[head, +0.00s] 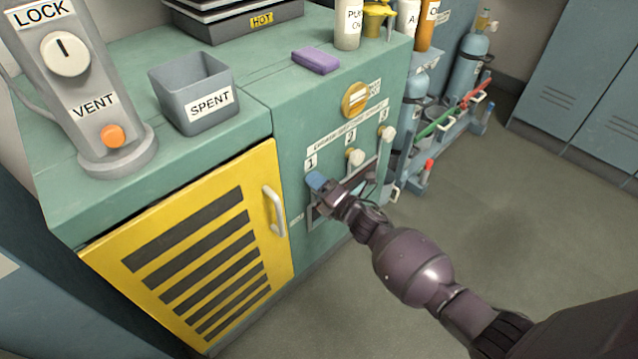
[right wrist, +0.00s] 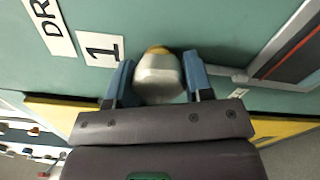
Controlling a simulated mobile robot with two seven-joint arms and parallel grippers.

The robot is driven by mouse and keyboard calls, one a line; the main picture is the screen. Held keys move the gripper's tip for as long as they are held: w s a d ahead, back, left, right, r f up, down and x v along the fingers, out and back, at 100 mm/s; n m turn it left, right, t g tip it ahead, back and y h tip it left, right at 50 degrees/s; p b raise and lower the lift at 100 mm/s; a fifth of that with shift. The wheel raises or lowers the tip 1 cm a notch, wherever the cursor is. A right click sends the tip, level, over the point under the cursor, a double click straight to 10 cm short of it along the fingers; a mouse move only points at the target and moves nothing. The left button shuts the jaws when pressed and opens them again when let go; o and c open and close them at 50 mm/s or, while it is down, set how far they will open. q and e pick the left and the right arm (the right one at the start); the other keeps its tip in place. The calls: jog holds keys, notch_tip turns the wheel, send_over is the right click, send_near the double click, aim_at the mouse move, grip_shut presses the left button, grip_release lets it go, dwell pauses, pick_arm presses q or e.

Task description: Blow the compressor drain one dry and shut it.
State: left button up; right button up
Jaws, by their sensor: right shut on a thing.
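The knob of compressor drain one (right wrist: 158,75) is a rounded pale grey handle beside the label "1" (right wrist: 101,48) on the green cabinet front. My right gripper (right wrist: 160,82) is shut on it, with one blue finger on each side. In the head view my right gripper (head: 320,182) reaches the cabinet front just below label "1" (head: 311,163) and hides the knob. The knobs of drain two (head: 355,157) and drain three (head: 386,133) are cream and sit up and to the right. I cannot tell whether anything flows from the drain. My left gripper is out of view.
A yellow louvred door (head: 262,170) with a white handle (head: 273,210) is left of the drains. A gold round knob (head: 354,99) is above them. On the top stand the SPENT bin (head: 165,82), a purple block (head: 316,62) and the LOCK/VENT post (head: 85,90). Floor at right is clear.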

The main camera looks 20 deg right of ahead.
jog(key=m, duration=0.2)
jog(key=shift+r+m+p, duration=0.2)
jog(key=shift+m+p, duration=0.2)
jog(key=m+p, duration=0.1)
jog(key=m, duration=0.2)
jog(key=shift+m, duration=0.3)
jog(key=m, duration=0.3)
jog(key=shift+m+p, duration=0.3)
jog(key=shift+p, duration=0.05)
jog(key=m, duration=0.4)
jog(key=shift+m+p, duration=0.3)
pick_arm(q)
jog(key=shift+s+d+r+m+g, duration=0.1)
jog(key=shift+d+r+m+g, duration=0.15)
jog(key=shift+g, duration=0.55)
pick_arm(e)
jog(key=m, duration=0.4)
jog(key=shift+d+m, duration=0.1)
jog(key=shift+m, duration=0.2)
jog(key=o, duration=0.9)
jog(key=shift+s, duration=0.1)
